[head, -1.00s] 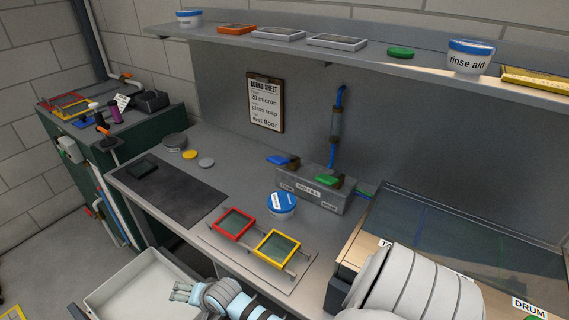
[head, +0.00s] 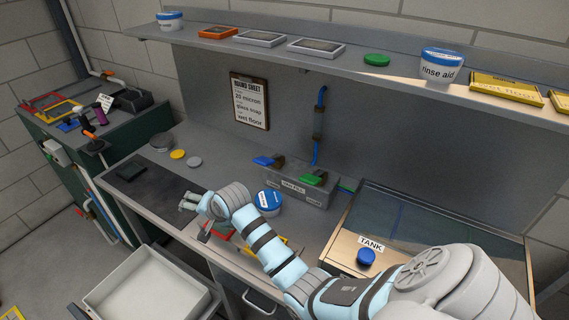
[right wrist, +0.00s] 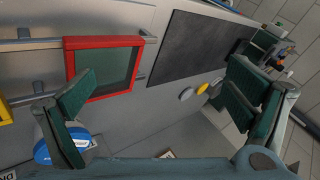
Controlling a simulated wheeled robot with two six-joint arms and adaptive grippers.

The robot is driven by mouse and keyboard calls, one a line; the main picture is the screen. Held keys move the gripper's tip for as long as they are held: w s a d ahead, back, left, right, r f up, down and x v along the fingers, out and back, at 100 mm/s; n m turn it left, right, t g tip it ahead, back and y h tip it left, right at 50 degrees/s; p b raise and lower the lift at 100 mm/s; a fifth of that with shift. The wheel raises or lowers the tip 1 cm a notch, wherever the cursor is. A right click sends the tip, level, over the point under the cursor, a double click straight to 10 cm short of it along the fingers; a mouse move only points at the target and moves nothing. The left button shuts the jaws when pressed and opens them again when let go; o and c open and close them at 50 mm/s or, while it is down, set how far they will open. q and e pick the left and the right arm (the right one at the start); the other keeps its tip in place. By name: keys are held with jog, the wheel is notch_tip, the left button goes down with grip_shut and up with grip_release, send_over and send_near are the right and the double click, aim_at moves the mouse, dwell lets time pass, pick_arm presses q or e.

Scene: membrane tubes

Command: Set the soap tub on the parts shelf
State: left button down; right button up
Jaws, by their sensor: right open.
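A white tub with a blue lid (head: 268,201) stands upright on the bench, in front of the grey valve box. Its label is too small to read. It also shows in the right wrist view (right wrist: 62,150), partly behind one finger. My right gripper (head: 190,201) is over the bench, left of the tub and near the dark mat. In the right wrist view its fingers (right wrist: 158,98) are wide apart with nothing between them. The shelf (head: 340,70) runs along the back wall above the bench. My left gripper is not in view.
The shelf holds a rinse aid tub (head: 442,66), another blue-lidded tub (head: 170,20), a green disc (head: 376,60) and several framed pieces, with gaps between. A red frame (right wrist: 105,68) and a yellow frame lie below my right arm. The valve box (head: 300,185) stands behind the tub.

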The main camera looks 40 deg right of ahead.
jog(key=d, duration=0.3)
jog(key=s+d+f+n+g+h, duration=0.1)
jog(key=d, duration=0.2)
jog(key=d+f+n, duration=0.1)
jog(key=d, duration=0.2)
jog(key=shift+s+g, duration=0.35)
jog(key=shift+g, duration=0.05)
jog(key=n+g+h+b, duration=0.1)
jog(key=n+g+h, duration=0.1)
send_near(269, 200)
jog(key=f, duration=0.2)
jog(key=w+f, duration=0.1)
jog(key=f, duration=0.1)
jog(key=shift+w+a+f, duration=0.1)
jog(key=shift+a, duration=0.1)
jog(key=shift+d+f+b, duration=0.35)
jog(key=shift+d+f, duration=0.5)
jog(key=shift+f, duration=0.05)
jog(key=b+x, duration=0.1)
jog(key=x, duration=0.1)
jog(key=b+x, duration=0.1)
jog(key=x, duration=0.2)
jog(key=shift+w+a, duration=0.2)
jog(key=shift+w, duration=0.3)
jog(key=shift+d, duration=0.1)
jog(key=shift+c, duration=0.8)
jog(key=shift+r, duration=0.15)
jog(key=c, duration=1.5)
